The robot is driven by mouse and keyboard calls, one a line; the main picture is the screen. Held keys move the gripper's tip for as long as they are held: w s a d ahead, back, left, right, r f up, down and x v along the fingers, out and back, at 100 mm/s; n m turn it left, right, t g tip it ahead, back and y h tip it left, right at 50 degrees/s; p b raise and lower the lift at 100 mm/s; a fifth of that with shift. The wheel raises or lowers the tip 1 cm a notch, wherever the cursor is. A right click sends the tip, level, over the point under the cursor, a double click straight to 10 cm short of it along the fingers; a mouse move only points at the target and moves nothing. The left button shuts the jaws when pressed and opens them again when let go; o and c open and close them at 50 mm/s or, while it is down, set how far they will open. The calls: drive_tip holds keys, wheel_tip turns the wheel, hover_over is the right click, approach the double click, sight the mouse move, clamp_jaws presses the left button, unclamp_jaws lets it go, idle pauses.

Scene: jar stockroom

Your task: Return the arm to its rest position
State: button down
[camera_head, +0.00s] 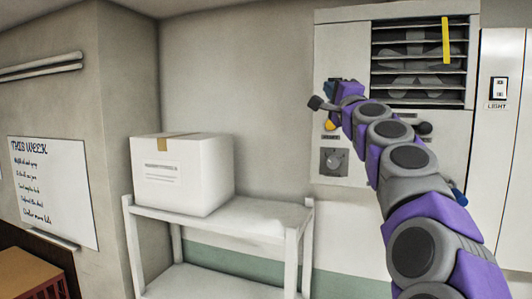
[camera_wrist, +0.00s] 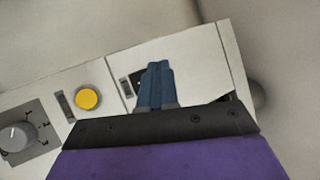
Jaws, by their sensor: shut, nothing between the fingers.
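My arm reaches up and forward from the lower right in the head view, toward a pale wall panel (camera_head: 326,60). My gripper (camera_head: 333,88) is at the far end of the arm, in front of the panel's left part. In the wrist view its blue fingers (camera_wrist: 155,85) are together and hold nothing. They are in front of the panel, to the right of a round yellow button (camera_wrist: 87,98); I cannot tell whether they touch the panel. A dial (camera_wrist: 15,138) is at the far left there.
The panel has a slatted fan grille (camera_head: 415,60) with a yellow strip (camera_head: 445,40). A light switch (camera_head: 499,88) is at right. A closed white box (camera_head: 185,175) stands on a white shelf (camera_head: 260,215). A whiteboard (camera_head: 50,190) hangs at left, above a red crate (camera_head: 35,275).

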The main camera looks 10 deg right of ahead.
drive_tip(key=s+a+f+n+g+y+b, duration=0.35)
drive_tip(key=a+f+n+g, duration=0.2)
drive_tip(key=a+f, duration=0.75)
drive_tip(key=s+a+f+n+g+y+b, duration=0.2)
drive_tip(key=a+f+n+g+y+b, duration=0.3)
drive_tip(key=a+f, duration=0.8)
drive_tip(key=s+a+f+n+g+h+b, duration=0.1)
drive_tip(key=s+f+n+g, duration=0.1)
drive_tip(key=s+f, duration=0.35)
drive_tip(key=s+a+f+n+g+b, duration=0.1)
drive_tip(key=s+f, duration=0.1)
drive_tip(key=f, duration=0.7)
drive_tip(key=s+f+n+g+h+b, duration=0.1)
drive_tip(key=s+f+n+g+b, duration=0.15)
drive_tip(key=f, duration=0.55)
drive_tip(key=s+d+f+n+g+h+b, duration=0.1)
drive_tip(key=s+d+f+g+h+b, duration=0.1)
drive_tip(key=s+f, duration=1.3)
drive_tip(key=s+d+f+n+g+h+b, duration=0.1)
drive_tip(key=s+d+f+g+h+b, duration=0.2)
drive_tip(key=s+f, duration=1.2)
drive_tip(key=s+d+g+b, duration=0.2)
drive_tip(key=d+g, duration=0.2)
drive_tip(key=shift+d+f+h, duration=0.3)
drive_tip(key=shift+f+h, duration=0.05)
drive_tip(key=shift+f, duration=0.05)
